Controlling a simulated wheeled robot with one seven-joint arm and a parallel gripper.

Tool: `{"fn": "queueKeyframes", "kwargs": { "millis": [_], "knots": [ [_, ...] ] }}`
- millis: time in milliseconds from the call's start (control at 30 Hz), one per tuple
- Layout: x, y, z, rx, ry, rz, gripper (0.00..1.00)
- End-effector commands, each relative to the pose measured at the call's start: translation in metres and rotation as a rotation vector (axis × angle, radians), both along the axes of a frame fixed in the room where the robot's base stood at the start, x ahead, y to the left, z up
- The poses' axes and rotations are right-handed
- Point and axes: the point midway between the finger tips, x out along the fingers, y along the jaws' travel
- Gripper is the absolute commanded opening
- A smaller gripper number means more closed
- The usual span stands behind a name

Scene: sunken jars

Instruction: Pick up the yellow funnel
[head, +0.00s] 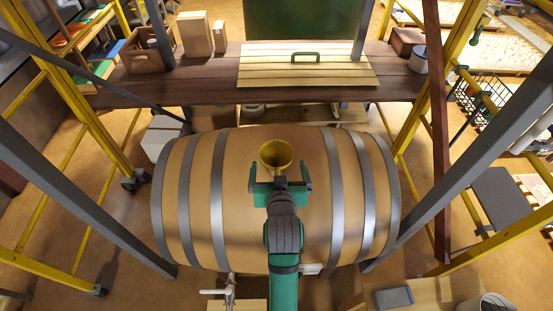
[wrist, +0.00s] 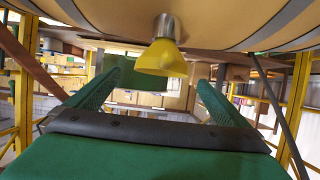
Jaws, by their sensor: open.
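The yellow funnel (head: 277,154) stands on top of the wooden barrel (head: 255,200), its wide mouth facing up. In the wrist view, which looks upside down, the funnel (wrist: 163,60) shows a grey metal collar (wrist: 164,26) where it meets the barrel (wrist: 100,14). My gripper (head: 280,175) is just on the near side of the funnel, above the barrel. Its two green fingers (wrist: 157,88) are spread wide with nothing between them. The funnel is beyond the fingertips, roughly centred between them. No contact shows.
Behind the barrel is a dark wooden platform (head: 190,87) with a slatted yellow panel (head: 305,66), a crate (head: 148,52) and boxes (head: 195,34). Yellow frames and grey slanting beams (head: 440,185) flank the barrel on both sides. A tap (head: 229,292) sticks out at the barrel's near side.

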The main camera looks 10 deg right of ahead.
Motion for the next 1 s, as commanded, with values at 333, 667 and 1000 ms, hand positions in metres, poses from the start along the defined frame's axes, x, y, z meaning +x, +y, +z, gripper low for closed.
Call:
{"fn": "queueKeyframes", "kwargs": {
  "millis": [333, 667, 1000],
  "knots": [
    [0.029, -0.005, -0.013, 0.000, -0.001, 0.000, 1.00],
    [0.066, -0.010, -0.032, 0.000, -0.001, 0.000, 1.00],
    [0.073, -0.011, -0.035, -0.001, -0.002, 0.000, 1.00]
  ]
}}
